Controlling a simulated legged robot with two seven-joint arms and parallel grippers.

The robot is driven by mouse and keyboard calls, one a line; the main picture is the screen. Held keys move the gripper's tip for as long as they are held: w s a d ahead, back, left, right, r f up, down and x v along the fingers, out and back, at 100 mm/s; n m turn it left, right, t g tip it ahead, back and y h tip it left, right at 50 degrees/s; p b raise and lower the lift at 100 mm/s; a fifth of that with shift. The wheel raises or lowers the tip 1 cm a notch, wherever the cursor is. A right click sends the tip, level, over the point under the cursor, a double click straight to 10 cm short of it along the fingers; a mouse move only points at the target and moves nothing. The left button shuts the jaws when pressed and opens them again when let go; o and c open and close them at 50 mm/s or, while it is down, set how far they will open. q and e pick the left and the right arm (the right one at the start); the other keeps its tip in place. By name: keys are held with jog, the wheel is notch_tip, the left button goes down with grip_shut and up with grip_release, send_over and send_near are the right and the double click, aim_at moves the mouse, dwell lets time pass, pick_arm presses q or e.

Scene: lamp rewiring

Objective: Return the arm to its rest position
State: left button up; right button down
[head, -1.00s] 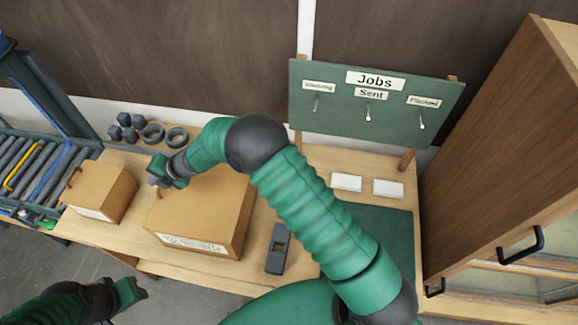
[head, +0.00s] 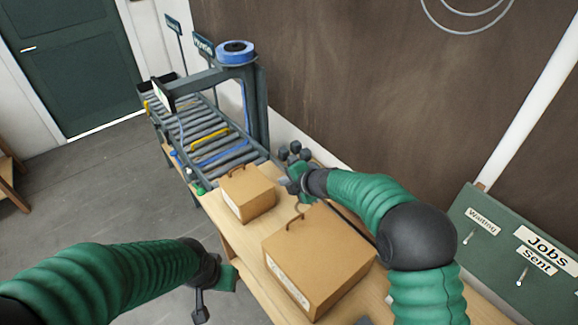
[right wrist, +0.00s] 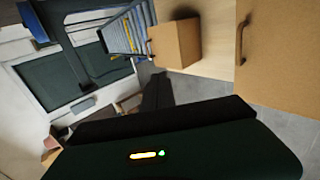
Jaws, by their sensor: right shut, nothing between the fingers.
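My right gripper (head: 293,182) is at the end of the green arm, by the back edge of the bench. In the head view it shows just right of the small box and beyond the large box's handle. It is shut and empty. My left gripper (head: 215,290) hangs low at the front of the bench, over the floor; its jaws are too unclear to judge. The right wrist view shows the dark gripper body (right wrist: 175,145) along the bottom, with the small cardboard box (right wrist: 175,44) and large cardboard box (right wrist: 283,55) beyond it.
The small box (head: 247,193) and large box (head: 318,260) stand on the wooden bench (head: 240,243). A roller conveyor (head: 205,130) with a frame bearing a blue roll (head: 236,48) stands beyond. The green Jobs board (head: 500,255) is at right. Open floor lies at left.

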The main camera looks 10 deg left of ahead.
jog(key=s+d+f+m+h+b, duration=0.3)
jog(key=s+d+f+m+b, duration=0.15)
jog(key=d+m, duration=0.4)
jog(key=s+d+f+m+h+b, duration=0.35)
jog(key=d+m+b, duration=0.25)
jog(key=d, duration=0.6)
jog(key=s+d+f+m+g+b, duration=0.1)
jog(key=s+d+f+m+b, duration=0.1)
jog(key=s, duration=0.6)
jog(key=s+d+f+m+g+b, duration=0.2)
jog(key=s+f+m, duration=0.2)
jog(key=s+m, duration=0.2)
jog(key=s+d+f+m+g+b, duration=0.1)
jog(key=s+f+m, duration=0.3)
jog(key=s, duration=0.6)
jog(key=shift+s+d+g+b, duration=0.15)
jog(key=shift+d+g+b, duration=0.15)
jog(key=shift+d+b, duration=0.5)
jog(key=shift+d+f+m+h, duration=0.1)
jog(key=shift+d+m+h, duration=0.05)
jog(key=shift+m+h, duration=0.1)
jog(key=shift+s+d, duration=0.1)
jog(key=shift+d, duration=0.2)
